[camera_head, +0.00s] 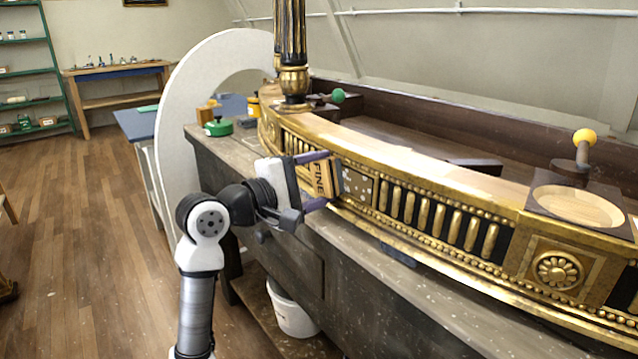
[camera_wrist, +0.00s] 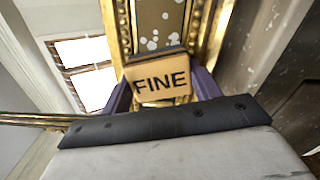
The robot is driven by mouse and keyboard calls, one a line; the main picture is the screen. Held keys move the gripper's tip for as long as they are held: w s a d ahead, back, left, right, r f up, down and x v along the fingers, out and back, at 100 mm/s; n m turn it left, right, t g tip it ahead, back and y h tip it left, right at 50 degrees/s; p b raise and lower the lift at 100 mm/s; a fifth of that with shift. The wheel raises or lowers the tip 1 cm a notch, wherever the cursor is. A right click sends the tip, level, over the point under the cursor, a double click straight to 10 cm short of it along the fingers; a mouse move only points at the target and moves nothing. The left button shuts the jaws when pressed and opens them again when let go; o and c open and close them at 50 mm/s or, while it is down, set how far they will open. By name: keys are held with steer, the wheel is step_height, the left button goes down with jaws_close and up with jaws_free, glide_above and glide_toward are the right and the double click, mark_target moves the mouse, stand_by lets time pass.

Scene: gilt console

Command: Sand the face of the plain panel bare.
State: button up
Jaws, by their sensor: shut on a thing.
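The sanding block marked FINE (camera_head: 322,178) is tan with a dark face. My gripper (camera_head: 316,181) is shut on it, with a purple finger on each side. The wrist view also shows the block (camera_wrist: 160,82) between the fingers. The plain panel (camera_head: 357,188) is a small flat dark olive field in the gilt front of the console, with pale spots on it. It shows in the wrist view (camera_wrist: 158,22) just beyond the block, framed by gold beading. The block's dark face is turned to the panel and close to it; I cannot tell whether they touch. The block hides part of the panel.
Gilt fluting (camera_head: 440,218) and a rosette block (camera_head: 558,270) lie right of the panel. A black and gold column (camera_head: 291,45) stands above left. The grey bench (camera_head: 400,278) runs below the console. A green tin (camera_head: 218,127) and white bucket (camera_head: 291,311) are nearby.

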mark_target(357, 184)
steer(key=shift+s+d+b, duration=0.7)
steer(key=shift+s+d, duration=0.2)
steer(key=shift+s, duration=0.35)
steer(key=shift+s+d+b, duration=0.7)
steer(key=shift+s+d, duration=0.25)
steer(key=shift+s, duration=0.25)
steer(key=shift+s+d+b, duration=0.7)
steer(key=shift+s+d, duration=0.2)
steer(key=shift+s, duration=0.35)
steer(key=shift+a+r, duration=0.1)
steer(key=shift+r, duration=0.05)
steer(key=shift+w+a+b, duration=0.35)
steer(key=shift+w+a, duration=0.1)
steer(key=shift+w, duration=0.25)
steer(key=shift+w+a+b, duration=0.35)
steer(key=shift+w+a, duration=0.05)
steer(key=shift+w, duration=0.25)
steer(key=shift+w+a+b, duration=0.35)
steer(key=shift+w+a, duration=0.6)
steer(key=shift+w, duration=0.25)
steer(key=shift+w+a+b, duration=0.3)
steer(key=shift+w+a, duration=0.65)
steer(key=shift+w, duration=0.25)
steer(key=shift+d+b, duration=0.1)
steer(key=shift+b, duration=0.2)
